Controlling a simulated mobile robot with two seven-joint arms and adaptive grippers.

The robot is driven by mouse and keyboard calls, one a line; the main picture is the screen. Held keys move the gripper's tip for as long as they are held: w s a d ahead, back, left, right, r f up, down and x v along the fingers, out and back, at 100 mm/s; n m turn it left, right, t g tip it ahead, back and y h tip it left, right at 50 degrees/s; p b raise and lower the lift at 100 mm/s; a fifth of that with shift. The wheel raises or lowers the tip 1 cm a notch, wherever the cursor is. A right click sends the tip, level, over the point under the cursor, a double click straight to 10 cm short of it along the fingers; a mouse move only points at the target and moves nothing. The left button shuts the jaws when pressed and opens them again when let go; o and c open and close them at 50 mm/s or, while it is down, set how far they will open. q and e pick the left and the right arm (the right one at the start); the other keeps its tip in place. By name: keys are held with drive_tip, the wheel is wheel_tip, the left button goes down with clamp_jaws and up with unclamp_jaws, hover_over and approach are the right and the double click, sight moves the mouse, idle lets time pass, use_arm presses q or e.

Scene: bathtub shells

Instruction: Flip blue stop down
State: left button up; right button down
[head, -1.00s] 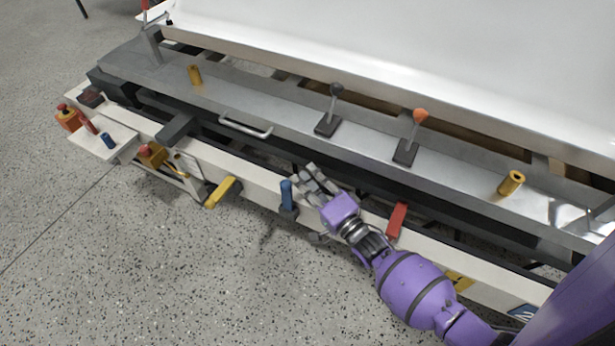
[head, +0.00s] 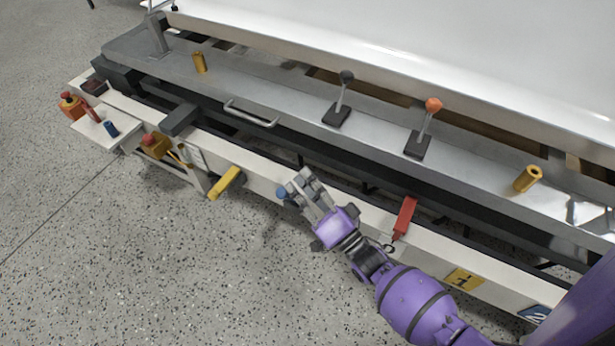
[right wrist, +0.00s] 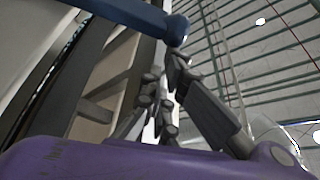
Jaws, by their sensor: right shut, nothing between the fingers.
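The blue stop (head: 281,192) is on the front of the white rail, left of the red stop. In the head view only a small blue part shows beside my right gripper (head: 303,186), whose fingers hide the rest, so its angle is hard to tell there. In the right wrist view the blue stop (right wrist: 140,16) is a rounded bar across the top, its end close to the fingertips (right wrist: 172,75). I cannot tell whether they touch. My right gripper is shut and holds nothing. My left gripper is not in view.
A yellow stop (head: 225,182) and a red stop (head: 405,217) sit along the white rail (head: 255,182). Black-knob (head: 343,95) and orange-knob (head: 426,125) levers stand on the metal beam behind. The speckled floor (head: 150,260) in front is clear.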

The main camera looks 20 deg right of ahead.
use_arm(q)
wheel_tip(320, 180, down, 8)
drive_tip(key=b, duration=0.7)
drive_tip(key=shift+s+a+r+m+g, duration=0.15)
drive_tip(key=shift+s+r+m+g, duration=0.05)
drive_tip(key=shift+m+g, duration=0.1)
use_arm(e)
drive_tip(key=s+a+f+n+g+y, duration=0.2)
drive_tip(key=s+a+f+n+y, duration=0.3)
drive_tip(key=n, duration=1.1)
wheel_tip(320, 180, down, 2)
drive_tip(key=a+y, duration=0.2)
drive_tip(key=y, duration=0.1)
drive_tip(key=shift+s+g, duration=0.25)
drive_tip(key=shift+g, duration=0.05)
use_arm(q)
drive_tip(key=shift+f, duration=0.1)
use_arm(e)
drive_tip(key=shift+f, duration=0.1)
wheel_tip(320, 180, up, 5)
drive_tip(key=p, duration=0.3)
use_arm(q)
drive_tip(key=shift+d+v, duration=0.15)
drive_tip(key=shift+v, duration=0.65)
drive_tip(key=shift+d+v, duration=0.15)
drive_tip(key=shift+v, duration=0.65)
use_arm(e)
drive_tip(key=v, duration=1)
drive_tip(key=shift+s+f, duration=0.25)
drive_tip(key=shift+f, duration=0.35)
